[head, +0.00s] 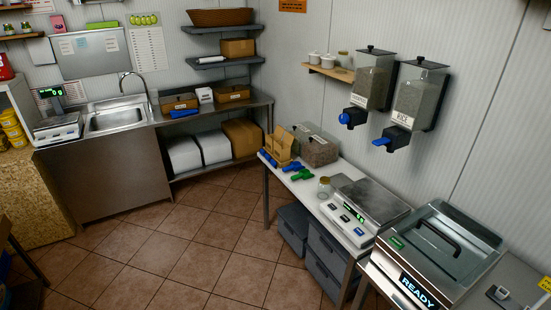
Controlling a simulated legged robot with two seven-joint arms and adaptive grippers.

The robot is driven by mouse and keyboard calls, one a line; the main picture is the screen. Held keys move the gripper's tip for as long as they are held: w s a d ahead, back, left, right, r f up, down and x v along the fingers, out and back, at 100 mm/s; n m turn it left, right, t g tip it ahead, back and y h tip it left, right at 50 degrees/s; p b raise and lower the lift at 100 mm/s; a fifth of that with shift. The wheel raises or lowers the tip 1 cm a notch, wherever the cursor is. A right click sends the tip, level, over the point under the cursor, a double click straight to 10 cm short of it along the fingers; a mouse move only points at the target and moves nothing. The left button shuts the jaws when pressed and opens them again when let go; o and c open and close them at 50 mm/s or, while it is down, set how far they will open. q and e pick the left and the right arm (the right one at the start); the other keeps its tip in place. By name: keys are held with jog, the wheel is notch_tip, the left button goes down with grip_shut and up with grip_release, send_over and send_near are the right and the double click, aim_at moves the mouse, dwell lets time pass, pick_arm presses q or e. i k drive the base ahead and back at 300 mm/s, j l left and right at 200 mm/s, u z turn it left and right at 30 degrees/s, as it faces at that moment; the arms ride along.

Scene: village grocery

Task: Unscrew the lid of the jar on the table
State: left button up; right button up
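A small clear glass jar (323,190) stands upright on the white table (300,188) against the right wall. Its top looks tan, like a lid, but it is too small to make out whether that is screwed on. The jar is just left of a scale (371,198) with a metal plate, with a small gap between them. Neither of my grippers shows in the head view, and nothing is holding the jar.
Green (301,174) and blue (293,167) tools lie left of the jar, before a cardboard organizer (279,144) and a filled clear bin (315,150). Grey drawers (324,270) stand under the table. A sealing machine (440,250) is at right. The tiled floor (190,235) is clear.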

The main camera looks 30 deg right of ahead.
aim_at(323, 191)
jog(key=i+z, duration=0.35)
jog(key=i+j+z, duration=0.1)
jog(key=i+z, duration=0.25)
jog(key=i+j+z, duration=0.3)
jog(key=i, duration=0.2)
jog(key=i+j+z, duration=0.35)
jog(key=i+l, duration=0.05)
jog(key=l, duration=0.05)
